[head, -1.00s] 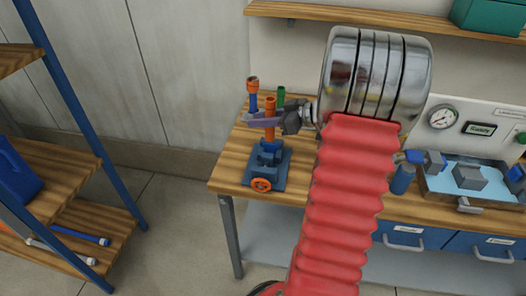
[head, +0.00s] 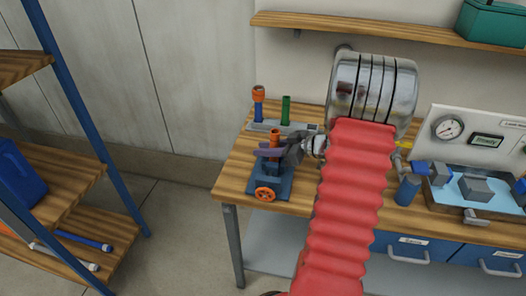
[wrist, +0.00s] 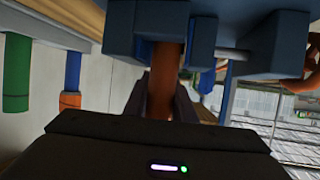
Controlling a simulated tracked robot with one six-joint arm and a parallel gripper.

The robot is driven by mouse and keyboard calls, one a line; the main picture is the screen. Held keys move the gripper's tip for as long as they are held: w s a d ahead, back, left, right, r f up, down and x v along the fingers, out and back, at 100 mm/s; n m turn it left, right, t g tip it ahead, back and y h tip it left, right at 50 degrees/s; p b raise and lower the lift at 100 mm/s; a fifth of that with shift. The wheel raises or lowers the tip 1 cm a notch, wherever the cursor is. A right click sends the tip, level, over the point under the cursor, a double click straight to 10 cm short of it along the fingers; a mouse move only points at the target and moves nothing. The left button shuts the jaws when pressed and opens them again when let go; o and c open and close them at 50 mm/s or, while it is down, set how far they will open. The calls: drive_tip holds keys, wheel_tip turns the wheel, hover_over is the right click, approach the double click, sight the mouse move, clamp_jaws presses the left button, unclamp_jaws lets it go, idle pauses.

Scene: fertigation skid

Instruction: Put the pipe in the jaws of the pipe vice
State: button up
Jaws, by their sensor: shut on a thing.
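The orange-brown pipe (head: 274,144) is upright, and my gripper (head: 268,152) is shut on it near its upper end. The blue pipe vice (head: 268,182) with its orange handwheel (head: 265,194) stands on the bench's left end, directly below my gripper. In the wrist view, the vice (wrist: 255,42) appears upside down, and the pipe (wrist: 167,70) runs from between my dark fingers up between the blue jaw blocks. The pipe's lower end is hidden inside the vice. I cannot tell whether the jaws touch it on both sides.
Behind the vice stand a blue pipe with an orange top (head: 258,103) and a green pipe (head: 286,110) in a grey rack (head: 265,126). A water basin (head: 450,200) and gauge panel (head: 475,135) are at right. A shelf unit (head: 75,130) is at left.

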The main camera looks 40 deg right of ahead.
drive_tip(key=shift+f, duration=0.3)
drive_tip(key=shift+f, duration=0.1)
drive_tip(key=o, duration=1)
drive_tip(key=shift+o, duration=0.2)
drive_tip(key=v, duration=1.2)
